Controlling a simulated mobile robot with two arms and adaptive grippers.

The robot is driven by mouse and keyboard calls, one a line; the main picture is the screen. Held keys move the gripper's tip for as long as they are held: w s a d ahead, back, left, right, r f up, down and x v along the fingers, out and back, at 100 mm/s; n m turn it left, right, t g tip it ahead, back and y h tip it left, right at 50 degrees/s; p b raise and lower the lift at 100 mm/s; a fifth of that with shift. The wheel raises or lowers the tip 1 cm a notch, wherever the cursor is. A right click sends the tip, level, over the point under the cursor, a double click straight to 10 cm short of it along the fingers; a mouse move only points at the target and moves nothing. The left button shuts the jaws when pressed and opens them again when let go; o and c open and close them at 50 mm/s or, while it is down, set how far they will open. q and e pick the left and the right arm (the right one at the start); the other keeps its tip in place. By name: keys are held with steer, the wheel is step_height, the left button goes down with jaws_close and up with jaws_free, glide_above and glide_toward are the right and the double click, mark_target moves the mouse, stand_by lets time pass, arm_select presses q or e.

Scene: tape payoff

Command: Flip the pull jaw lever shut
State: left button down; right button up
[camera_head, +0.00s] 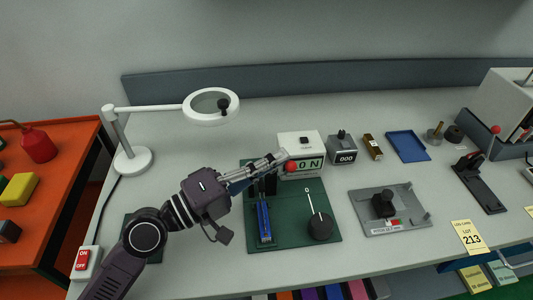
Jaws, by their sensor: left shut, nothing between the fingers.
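A red ball knob (290,166), which looks like the end of the pull jaw lever, shows in the head view in front of the white box with the number display. The lever's arm is mostly hidden behind my fingers, so I cannot tell its angle. The black jaw block (270,184) sits below it on a green base plate (285,236) with a blue rail (264,221). My left gripper (281,156) is shut and empty, its fingertips just above and left of the red knob. I cannot tell whether they touch. My right gripper is not in view.
A black round knob with a thin pointer (320,227) stands on the plate's right side. The white display box (301,146) is behind. A magnifier lamp (211,107) stands at left. A grey fixture (391,210) and a black lever device (481,186) are right.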

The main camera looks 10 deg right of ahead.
arm_select(q)
steer(key=shift+s+d+f+b, duration=0.1)
steer(key=shift+s+f+b, duration=0.2)
steer(key=shift+s+f, duration=0.4)
steer(key=shift+s+f+b, duration=0.25)
steer(key=shift+s+f, duration=0.25)
steer(key=shift+s, duration=0.35)
steer(key=shift+s+f, duration=0.1)
steer(key=shift+f, duration=0.1)
steer(key=r+v, duration=0.1)
steer(key=v, duration=1.1)
steer(key=shift+w+f, duration=0.2)
steer(key=shift+f, duration=0.1)
